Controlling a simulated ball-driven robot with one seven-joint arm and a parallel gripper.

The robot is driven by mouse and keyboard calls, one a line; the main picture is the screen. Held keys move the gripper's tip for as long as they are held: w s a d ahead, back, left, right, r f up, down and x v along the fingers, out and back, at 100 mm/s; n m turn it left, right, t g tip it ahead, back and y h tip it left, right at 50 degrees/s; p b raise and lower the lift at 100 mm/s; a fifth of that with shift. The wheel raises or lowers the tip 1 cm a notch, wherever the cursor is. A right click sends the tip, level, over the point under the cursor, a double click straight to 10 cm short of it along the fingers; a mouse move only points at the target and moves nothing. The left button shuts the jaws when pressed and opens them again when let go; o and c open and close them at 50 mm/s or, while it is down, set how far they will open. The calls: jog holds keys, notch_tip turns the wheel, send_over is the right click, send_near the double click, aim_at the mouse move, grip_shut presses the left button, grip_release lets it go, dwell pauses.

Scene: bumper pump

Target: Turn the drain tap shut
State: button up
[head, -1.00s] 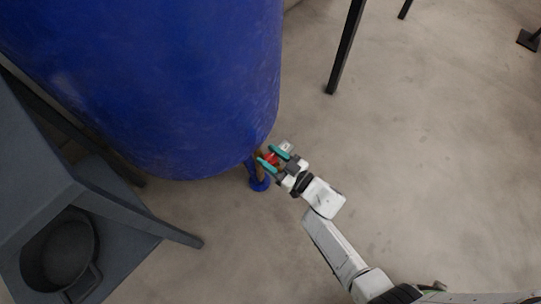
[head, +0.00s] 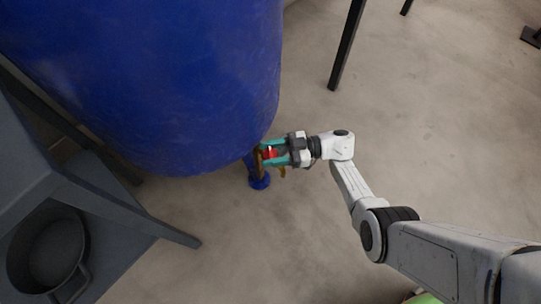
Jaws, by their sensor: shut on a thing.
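The drain tap's red handle (head: 269,154) shows between the teal fingers of my gripper (head: 272,152), beside the lower edge of the blue tank (head: 190,80). My gripper reaches in from the right and is shut on the red handle.
The tank's blue leg (head: 259,181) stands on the floor just below the tap. A dark grey stand (head: 120,210) with a black pot (head: 48,255) is at the lower left. A black post (head: 346,45) stands at the upper right.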

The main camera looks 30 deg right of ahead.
jog(key=n+g, duration=0.1)
jog(key=n+g+b, duration=0.1)
jog(key=g, duration=0.1)
jog(key=n+g+y+b, duration=0.1)
jog(key=shift+d+f, duration=0.1)
jog(key=shift+f, duration=0.15)
jog(key=shift+r+n+g+b, duration=0.2)
jog(key=shift+n+g+b, duration=0.75)
jog(key=shift+g, duration=1.15)
jog(key=shift+n+g, duration=0.95)
jog(key=shift+g, duration=0.15)
jog(key=o, duration=1)
jog(key=shift+c, duration=0.2)
jog(key=shift+r, duration=0.1)
